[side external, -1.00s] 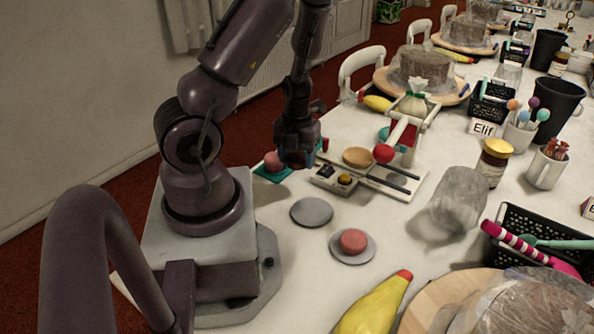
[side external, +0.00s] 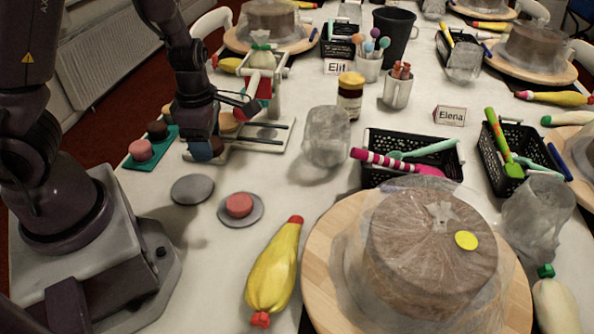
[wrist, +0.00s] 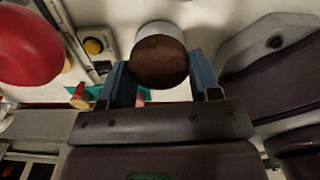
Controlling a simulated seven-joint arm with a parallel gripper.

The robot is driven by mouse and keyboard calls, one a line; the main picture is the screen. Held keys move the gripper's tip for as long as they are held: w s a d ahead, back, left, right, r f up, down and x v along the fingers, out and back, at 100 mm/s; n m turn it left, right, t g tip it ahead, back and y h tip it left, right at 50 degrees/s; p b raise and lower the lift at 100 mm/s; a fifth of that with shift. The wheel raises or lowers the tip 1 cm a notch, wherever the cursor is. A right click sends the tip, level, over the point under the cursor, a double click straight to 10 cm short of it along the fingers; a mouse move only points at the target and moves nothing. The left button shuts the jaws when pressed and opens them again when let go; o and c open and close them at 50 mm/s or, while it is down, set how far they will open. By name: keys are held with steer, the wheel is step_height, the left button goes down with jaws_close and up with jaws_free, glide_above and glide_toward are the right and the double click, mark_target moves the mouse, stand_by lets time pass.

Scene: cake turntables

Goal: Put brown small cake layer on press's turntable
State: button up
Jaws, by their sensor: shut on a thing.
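My gripper (side external: 205,152) is shut on a round brown cake layer (wrist: 160,62), which sits between its blue fingers in the wrist view. In the side view the fingers largely hide the held layer. The gripper is over the near left part of the white press base, right of the green mat (side external: 128,163). The press (side external: 262,85) stands behind and right of it, with a red ball handle (wrist: 28,45). A round tan disc (side external: 228,122) beside the press is partly hidden by my gripper.
A pink layer (side external: 140,150) and another dark brown piece (side external: 157,130) stand on the green mat. In front are an empty grey disc (side external: 192,189) and a grey disc (side external: 257,217) bearing a pink layer (side external: 239,205). A yellow piping bag (side external: 273,268) and wrapped cake (side external: 430,250) lie nearer.

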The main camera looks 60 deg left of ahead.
steer(key=d+m, duration=0.2)
steer(key=d+r+m, duration=0.1)
steer(key=d+m, duration=0.1)
steer(key=m, duration=0.1)
steer(key=shift+w+r+m, duration=0.1)
steer(key=shift+r+m, duration=0.1)
steer(key=shift+m, duration=0.1)
steer(key=shift+w+m, duration=0.2)
steer(key=shift+m, duration=0.6)
steer(key=m, duration=0.2)
steer(key=w+m, duration=0.1)
steer(key=shift+d+r, duration=0.15)
steer(key=shift+r, duration=0.1)
steer(key=w+d+r+m, duration=0.2)
steer(key=w+m, duration=0.3)
steer(key=m, duration=0.4)
steer(key=w+d+r+m, duration=0.2)
steer(key=w+r+m, duration=0.15)
steer(key=m, duration=0.65)
step_height(320, 180, up, 10)
steer(key=n, duration=0.8)
glide_above(225, 122)
step_height(225, 122, down, 19)
steer(key=shift+f, duration=3.25)
